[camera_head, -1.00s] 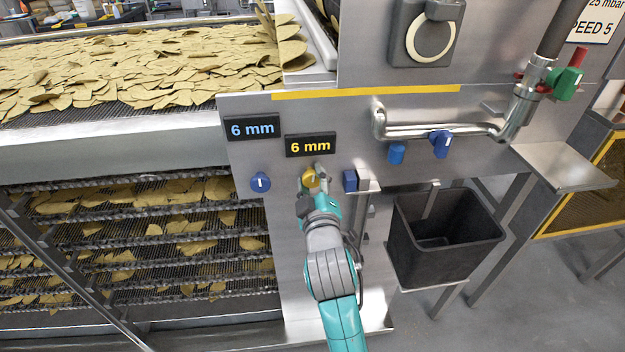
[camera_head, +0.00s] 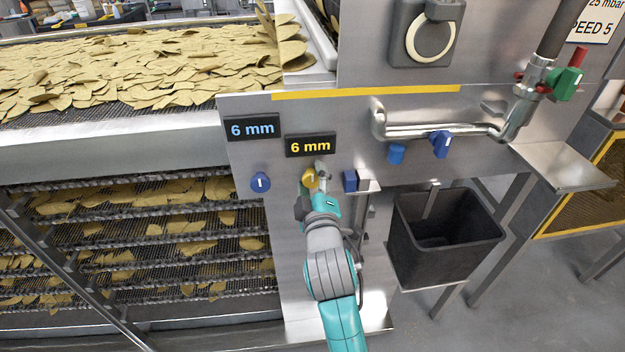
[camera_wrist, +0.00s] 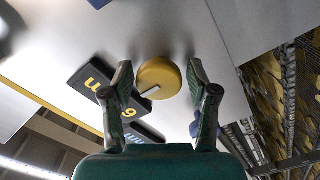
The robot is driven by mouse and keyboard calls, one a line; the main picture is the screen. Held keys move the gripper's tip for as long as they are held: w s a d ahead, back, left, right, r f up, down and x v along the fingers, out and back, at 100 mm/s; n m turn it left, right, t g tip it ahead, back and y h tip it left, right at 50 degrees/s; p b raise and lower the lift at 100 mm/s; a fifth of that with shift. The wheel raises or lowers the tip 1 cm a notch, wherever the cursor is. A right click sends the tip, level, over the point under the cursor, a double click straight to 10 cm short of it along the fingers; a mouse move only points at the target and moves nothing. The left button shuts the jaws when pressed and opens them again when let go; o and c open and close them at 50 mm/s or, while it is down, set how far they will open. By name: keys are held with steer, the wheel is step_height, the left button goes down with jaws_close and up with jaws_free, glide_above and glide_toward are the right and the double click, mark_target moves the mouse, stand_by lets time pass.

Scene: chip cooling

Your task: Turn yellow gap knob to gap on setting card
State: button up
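The round yellow gap knob (camera_head: 309,179) is on the steel panel below a display (camera_head: 310,145) that reads "6 mm" in yellow. In the wrist view the yellow knob (camera_wrist: 158,77), with a pale pointer mark, lies between the fingertips. My gripper (camera_wrist: 160,80) is open, with a visible space on either side of the knob. In the head view my gripper (camera_head: 316,187) is at the knob and partly covers it. A setting card (camera_head: 594,22) at the top right is cut off; I can read "25 mbar" and "PEED 5", but no gap line.
A blue knob (camera_head: 260,182) sits left, under a blue "6 mm" display (camera_head: 252,128). A bent pipe (camera_head: 440,130) with a blue valve handle (camera_head: 441,143) and a black bin (camera_head: 445,235) are farther right.

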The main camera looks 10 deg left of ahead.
stand_by(0.3)
steer(key=v, duration=1.2)
stand_by(0.6)
steer(key=s+d+f+m+g+h, duration=0.15)
steer(key=s+d+f+m, duration=0.35)
steer(key=s+d+f, duration=1.05)
steer(key=s+d+m+h, duration=0.1)
steer(key=s+d+m, duration=0.3)
steer(key=s, duration=0.7)
steer(key=s+d+f+m+g+h, duration=0.1)
steer(key=s+m, duration=0.4)
steer(key=s, duration=0.7)
steer(key=shift+d+f+h, duration=0.35)
steer(key=shift+d+h, duration=0.4)
steer(key=shift+d, duration=0.65)
